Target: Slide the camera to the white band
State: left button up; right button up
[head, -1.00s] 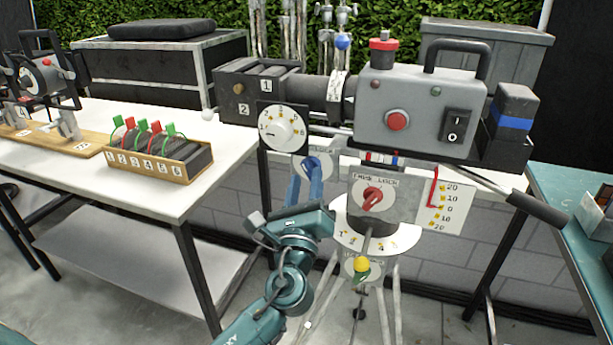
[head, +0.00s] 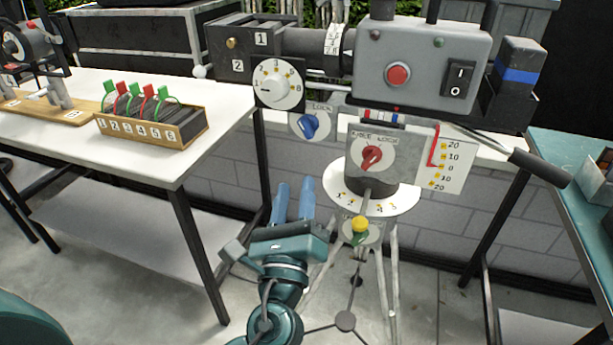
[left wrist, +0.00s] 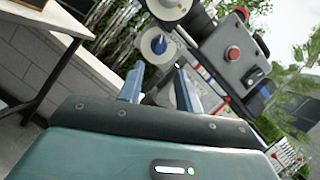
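The grey camera (head: 425,75) with a red button sits on its tripod head at the upper right; its top is cut off. Under it is a small strip with red, white and blue bands; the white band (head: 378,116) lies between the coloured ones. A blue lock knob (head: 309,126) is on a plate left of the strip, and it also shows in the left wrist view (left wrist: 159,44). My left gripper (head: 294,188) is open and empty, below the blue knob and apart from it. Its two blue fingers also show in the left wrist view (left wrist: 160,82). My right gripper is not in view.
A red lock knob (head: 372,158) and an angle scale (head: 440,168) are below the camera. A black pan handle (head: 540,168) sticks out right. A white table (head: 190,165) with a numbered box (head: 150,132) stands left. A teal table (head: 575,200) stands right.

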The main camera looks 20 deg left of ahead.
aim_at(267, 43)
jog(key=k+l, duration=0.15)
jog(key=k, duration=0.35)
jog(key=k+l, duration=0.1)
jog(key=k, duration=0.4)
